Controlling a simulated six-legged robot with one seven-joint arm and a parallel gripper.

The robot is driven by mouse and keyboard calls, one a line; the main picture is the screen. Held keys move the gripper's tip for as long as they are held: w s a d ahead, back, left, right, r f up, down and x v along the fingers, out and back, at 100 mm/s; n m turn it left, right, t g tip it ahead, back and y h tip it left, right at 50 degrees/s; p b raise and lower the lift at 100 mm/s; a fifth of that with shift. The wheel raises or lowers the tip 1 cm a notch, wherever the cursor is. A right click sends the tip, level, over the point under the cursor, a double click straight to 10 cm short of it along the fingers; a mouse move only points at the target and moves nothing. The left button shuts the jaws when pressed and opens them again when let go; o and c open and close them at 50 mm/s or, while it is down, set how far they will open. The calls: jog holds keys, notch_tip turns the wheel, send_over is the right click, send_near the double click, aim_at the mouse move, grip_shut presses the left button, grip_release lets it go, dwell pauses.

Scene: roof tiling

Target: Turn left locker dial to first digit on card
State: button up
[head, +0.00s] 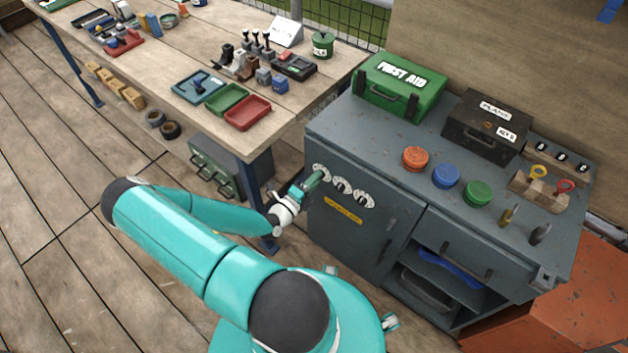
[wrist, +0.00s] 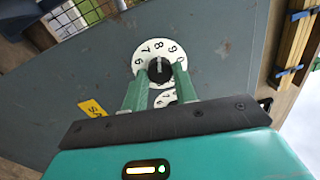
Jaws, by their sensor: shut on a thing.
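The grey locker (head: 340,235) has a row of three white dials on its front, above a yellow label (head: 343,213). The left dial (head: 321,168) is partly covered by my gripper (head: 316,179). In the wrist view, this white dial (wrist: 143,51) shows black digits around a dark centre knob (wrist: 159,70). My gripper's green fingers (wrist: 157,81) are shut on the knob, one on each side. Part of the dial is hidden by the fingers. A white card (head: 286,31) with writing too small to read stands on the wooden table.
Middle dial (head: 342,186) and right dial (head: 363,200) sit close beside the left one. A green first aid box (head: 398,87), a dark case (head: 485,125) and coloured round lids stand on the locker top. The wooden table (head: 205,55) holds trays and tools.

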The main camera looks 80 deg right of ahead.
jog(key=n, duration=0.6)
jog(key=shift+n, duration=0.4)
jog(key=shift+s, duration=0.1)
jog(key=o, duration=1)
jog(key=v, duration=1.4)
jog(key=shift+s, duration=0.1)
